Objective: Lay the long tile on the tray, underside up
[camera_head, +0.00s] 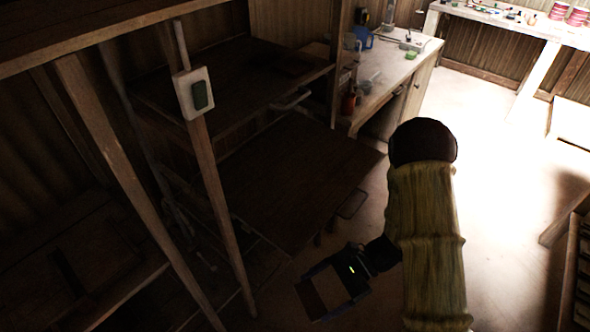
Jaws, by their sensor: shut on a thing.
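The picture is too dark to tell which face of the piece is up. No tray can be made out for certain. A broad, dark brown wooden board (300,185) lies level behind and to the left of my gripper, with nothing seen on it.
A cluttered workbench (385,75) stands behind. Another bench (500,17) with red tins is at the back right. Shelving (570,260) stands at right. Bright floor is clear between.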

